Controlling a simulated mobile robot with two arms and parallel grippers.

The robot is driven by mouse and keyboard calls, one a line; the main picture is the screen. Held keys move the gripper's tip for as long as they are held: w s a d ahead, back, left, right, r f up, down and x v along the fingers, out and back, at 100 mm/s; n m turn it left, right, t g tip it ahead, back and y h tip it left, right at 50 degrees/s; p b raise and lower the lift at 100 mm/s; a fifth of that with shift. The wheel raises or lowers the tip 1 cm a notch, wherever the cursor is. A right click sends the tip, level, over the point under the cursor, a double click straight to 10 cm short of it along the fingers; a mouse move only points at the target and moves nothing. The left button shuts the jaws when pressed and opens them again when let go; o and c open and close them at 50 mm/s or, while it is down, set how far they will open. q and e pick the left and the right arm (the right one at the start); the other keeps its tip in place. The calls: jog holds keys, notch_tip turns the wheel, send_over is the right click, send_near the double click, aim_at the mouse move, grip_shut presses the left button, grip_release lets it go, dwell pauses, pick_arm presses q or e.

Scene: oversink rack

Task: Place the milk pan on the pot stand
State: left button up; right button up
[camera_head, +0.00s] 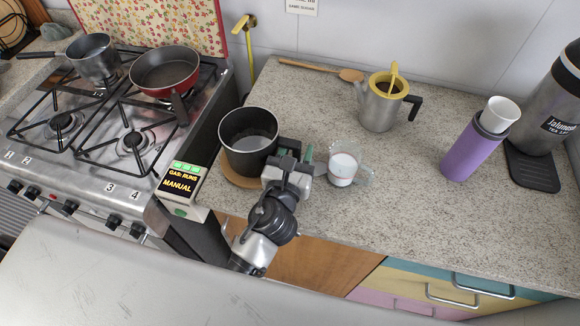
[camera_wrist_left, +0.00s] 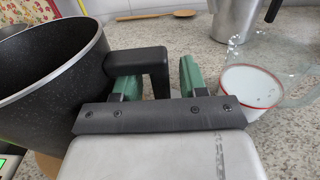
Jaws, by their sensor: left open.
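The milk pan (camera_head: 236,158), a deep black pan with a dark inside, stands upright over the round brown pot stand (camera_head: 240,181) on the counter. Only the front edge of the stand shows below it, and the pan appears to rest on it. In the left wrist view the pan (camera_wrist_left: 50,85) is at the left, with its black handle (camera_wrist_left: 152,60) reaching between the green fingers. My left gripper (camera_head: 294,156) is open around the handle, at the pan's right side. A sliver of the stand (camera_wrist_left: 48,165) shows under the pan there. My right gripper is not in view.
A steel pot with a yellow lid (camera_head: 380,108), a purple bottle (camera_head: 468,150) and a wooden spoon (camera_head: 310,67) are farther off. The stove (camera_head: 85,175) is left. The front counter is clear.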

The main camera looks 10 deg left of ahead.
pick_arm(q)
jog(key=s+b, duration=0.1)
jog(key=s, duration=0.4)
jog(key=s+b, duration=0.2)
jog(key=s, duration=0.4)
jog(key=shift+a+f, duration=0.2)
jog(key=shift+s+r, duration=0.15)
jog(key=shift+s, duration=0.3)
